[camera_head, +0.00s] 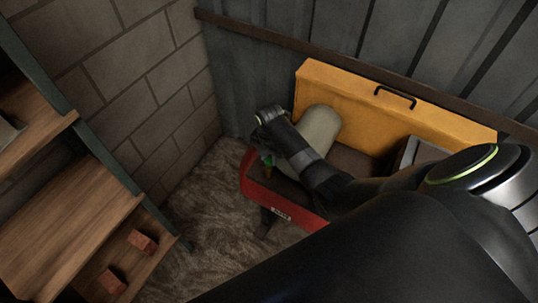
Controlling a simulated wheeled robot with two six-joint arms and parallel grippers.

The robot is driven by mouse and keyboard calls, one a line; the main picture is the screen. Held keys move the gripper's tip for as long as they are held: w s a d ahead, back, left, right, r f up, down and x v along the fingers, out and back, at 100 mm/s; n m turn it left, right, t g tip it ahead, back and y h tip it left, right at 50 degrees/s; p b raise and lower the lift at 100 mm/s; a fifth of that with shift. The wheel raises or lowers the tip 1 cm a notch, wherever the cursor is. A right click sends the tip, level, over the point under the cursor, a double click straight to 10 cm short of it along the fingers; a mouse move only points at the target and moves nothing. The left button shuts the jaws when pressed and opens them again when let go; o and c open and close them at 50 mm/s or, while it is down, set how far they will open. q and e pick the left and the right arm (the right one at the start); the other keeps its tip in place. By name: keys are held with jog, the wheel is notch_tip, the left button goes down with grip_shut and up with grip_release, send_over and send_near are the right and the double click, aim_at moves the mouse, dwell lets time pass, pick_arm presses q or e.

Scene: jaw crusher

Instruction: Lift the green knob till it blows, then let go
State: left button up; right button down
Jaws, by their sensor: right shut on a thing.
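The green knob (267,160) shows as a small patch of green at the left end of the red-fronted machine (285,205). My right arm reaches across the machine from the right, and its wrist bends over this left end. My right gripper (264,155) is at the knob and shut on it. The fingers are dark, small and mostly hidden by the wrist, so their exact hold does not show. My left gripper is not in view.
A yellow cover (345,97) with a black handle stands open behind the machine, by the metal wall. A pale cylinder (320,128) lies beside my wrist. Wooden shelves (65,215) with two reddish blocks stand at left. Rough floor (205,205) is clear between.

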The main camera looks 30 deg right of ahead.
jog(key=shift+r, duration=0.1)
jog(key=c, duration=1.1)
grip_release()
notch_tip(320, 180, up, 11)
notch_tip(320, 180, up, 5)
jog(key=p, duration=0.1)
send_over(269, 158)
jog(key=shift+s+r+p, duration=0.15)
jog(key=shift+r+p, duration=0.6)
